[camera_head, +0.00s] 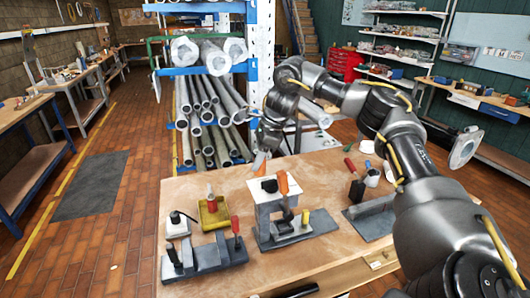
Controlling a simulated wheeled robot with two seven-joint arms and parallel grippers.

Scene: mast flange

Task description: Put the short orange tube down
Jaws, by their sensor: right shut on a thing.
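My right arm comes in from the right and bends down over the back of the wooden workbench (205,185). Its gripper (263,153) points down and is shut. A small, pale, orange-tinged piece, which I take as the short orange tube (260,164), shows at the fingertips. It is too small to tell its tilt or whether it touches the bench. My left gripper is not in view.
A grey clamp fixture (205,257) with a red handle stands front left, beside a yellow tray (214,213). A grey angled plate (372,218) and handled tools (356,188) are on the right. Behind the bench is a rack of metal tubes (205,110). The bench's back left is bare.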

